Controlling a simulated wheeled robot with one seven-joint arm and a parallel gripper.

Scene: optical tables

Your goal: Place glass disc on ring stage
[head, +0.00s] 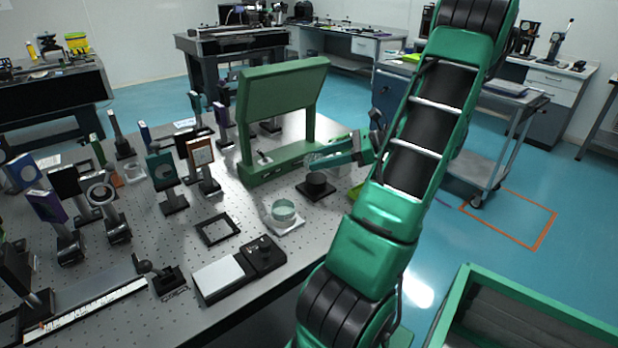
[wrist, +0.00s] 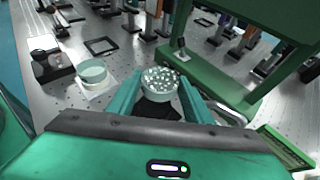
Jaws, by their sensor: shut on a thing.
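A clear glass disc with a speckled top (wrist: 160,80) sits between the two green fingers of my gripper (wrist: 162,84) in the wrist view. My gripper is shut on it. In the head view, my gripper (head: 326,158) is above a black stage with a round top on a square base (head: 317,187), which looks like the ring stage. The disc appears raised above this stage, apart from it. In the wrist view the stage's black base (wrist: 158,110) shows partly below the disc; the disc and fingers hide the rest.
A second pale glass cylinder (head: 283,211) stands on a white square plate, left of the stage. A green frame (head: 285,90) stands close behind the gripper. A black square frame (head: 217,229) and a black box with a knob (head: 263,254) lie further left.

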